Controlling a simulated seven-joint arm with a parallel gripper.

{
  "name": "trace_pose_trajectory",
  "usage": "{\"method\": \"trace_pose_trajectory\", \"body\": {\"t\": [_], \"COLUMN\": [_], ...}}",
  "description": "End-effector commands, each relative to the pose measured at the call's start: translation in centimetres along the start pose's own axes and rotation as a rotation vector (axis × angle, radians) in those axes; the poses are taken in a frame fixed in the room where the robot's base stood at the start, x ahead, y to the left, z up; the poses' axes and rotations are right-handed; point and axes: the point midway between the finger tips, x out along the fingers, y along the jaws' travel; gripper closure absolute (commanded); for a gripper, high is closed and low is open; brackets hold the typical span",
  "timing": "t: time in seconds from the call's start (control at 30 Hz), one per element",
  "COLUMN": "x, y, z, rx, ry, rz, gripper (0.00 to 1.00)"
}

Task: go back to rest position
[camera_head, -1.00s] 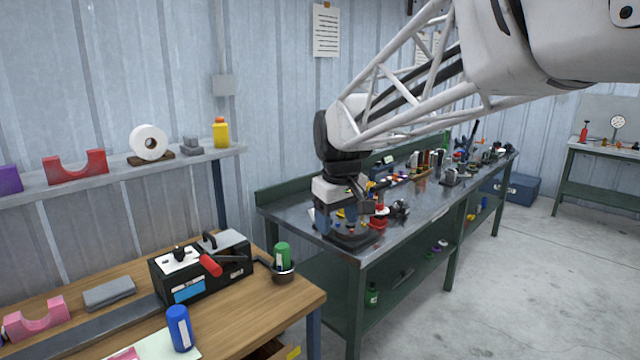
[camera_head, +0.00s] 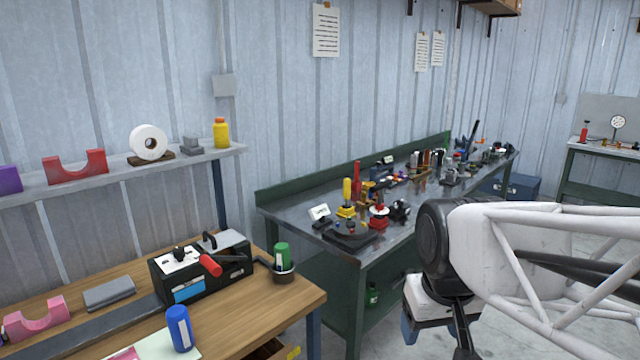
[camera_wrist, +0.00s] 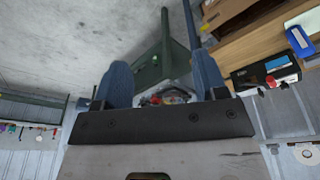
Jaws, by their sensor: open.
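In the wrist view my gripper (camera_wrist: 162,85) has its two blue fingers spread apart, with nothing held between them. In the head view the white lattice arm comes in from the right, and the wrist hangs low in front of the green-legged metal bench (camera_head: 290,207). The fingers are mostly hidden there; a bit of blue shows below the white wrist housing. The gripper is clear of the bench top, over the floor side.
The metal bench carries several tools, including a yellow-handled one (camera_head: 346,197) and a red-based one (camera_head: 379,214). The wooden table (camera_head: 245,315) at front left holds a black box (camera_head: 200,268) and a blue bottle (camera_head: 179,328). Concrete floor (camera_wrist: 60,45) lies open.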

Motion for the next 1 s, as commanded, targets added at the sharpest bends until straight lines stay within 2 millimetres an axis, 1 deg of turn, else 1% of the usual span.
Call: {"method": "trace_pose_trajectory", "body": {"t": [0.03, 0.13, 0.2, 0.33, 0.5, 1.0], "x": [0.3, 0.9, 1.3, 1.8, 2.1, 2.1], "y": [0.3, 0.7, 0.8, 1.1, 1.1, 1.1], "z": [1.4, 3.6, 4.8, 6.4, 7.1, 7.1], "rx": [0.024, 0.066, 0.088, 0.119, 0.133, 0.132], "ry": [0.004, 0.009, 0.012, 0.017, 0.018, 0.018], "rz": [0.003, 0.007, 0.009, 0.012, 0.013, 0.013], "gripper": [0.34, 0.34, 0.34, 0.34, 0.34, 0.34]}}
